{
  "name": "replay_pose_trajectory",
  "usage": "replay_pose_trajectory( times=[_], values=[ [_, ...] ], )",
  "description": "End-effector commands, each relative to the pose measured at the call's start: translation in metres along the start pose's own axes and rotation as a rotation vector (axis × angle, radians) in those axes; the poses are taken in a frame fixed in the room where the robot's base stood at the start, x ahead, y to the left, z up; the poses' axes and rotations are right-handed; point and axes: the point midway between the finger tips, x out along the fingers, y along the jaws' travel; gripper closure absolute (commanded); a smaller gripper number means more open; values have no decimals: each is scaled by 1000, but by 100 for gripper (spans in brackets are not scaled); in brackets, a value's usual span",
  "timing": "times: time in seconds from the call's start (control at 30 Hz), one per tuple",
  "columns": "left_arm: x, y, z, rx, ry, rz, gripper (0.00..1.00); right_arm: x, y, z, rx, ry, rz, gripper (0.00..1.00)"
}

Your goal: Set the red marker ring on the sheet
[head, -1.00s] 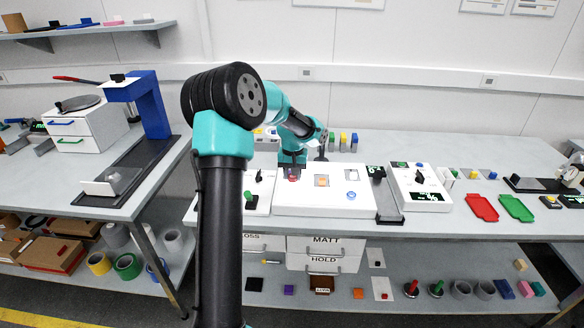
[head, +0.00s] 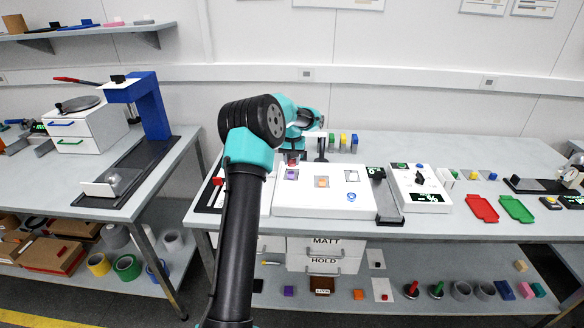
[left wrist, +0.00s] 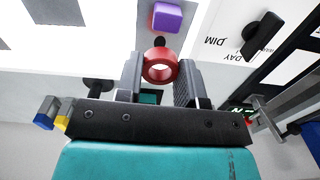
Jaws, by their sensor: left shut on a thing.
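The red marker ring (left wrist: 160,52) is held between the two fingers of my left gripper (left wrist: 160,88) in the left wrist view, its hole facing the camera. In the head view my left gripper (head: 292,158) is above the back left of the white panel (head: 310,204), near a purple block (head: 291,174). The purple block also shows just beyond the ring in the left wrist view (left wrist: 167,17). The ring seems clear of the panel surface. I cannot tell for sure which white surface is the sheet. My right gripper is not in view.
An orange block (head: 321,182) and a blue ring (head: 351,197) are on the panel. A black-and-grey stand (head: 388,205) and a control box (head: 420,188) stand to its right. Small coloured blocks (head: 343,139) stand behind. Red (head: 482,208) and green (head: 516,209) trays lie farther right.

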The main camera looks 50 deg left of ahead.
Motion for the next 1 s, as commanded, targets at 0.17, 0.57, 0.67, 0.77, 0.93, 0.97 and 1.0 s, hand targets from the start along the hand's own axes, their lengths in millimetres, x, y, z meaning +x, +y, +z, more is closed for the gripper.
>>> replay_pose_trajectory(
  times=[0.17, 0.57, 0.67, 0.77, 0.93, 0.97, 1.0],
  values=[
    [1, 0, -3, 0, 0, 0, 87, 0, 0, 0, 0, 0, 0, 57],
    [36, 0, -5, 0, 0, 1, 87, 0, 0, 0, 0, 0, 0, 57],
    [36, -1, -5, 0, 0, 1, 87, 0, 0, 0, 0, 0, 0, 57],
    [36, -1, -5, 0, 0, 1, 87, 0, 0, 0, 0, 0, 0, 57],
    [39, -1, -5, 0, 0, 1, 63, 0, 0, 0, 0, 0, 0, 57],
    [39, -1, -5, 0, 0, 1, 60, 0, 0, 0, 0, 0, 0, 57],
    [39, -1, -5, 0, 0, 1, 56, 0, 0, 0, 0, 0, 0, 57]
  ],
)
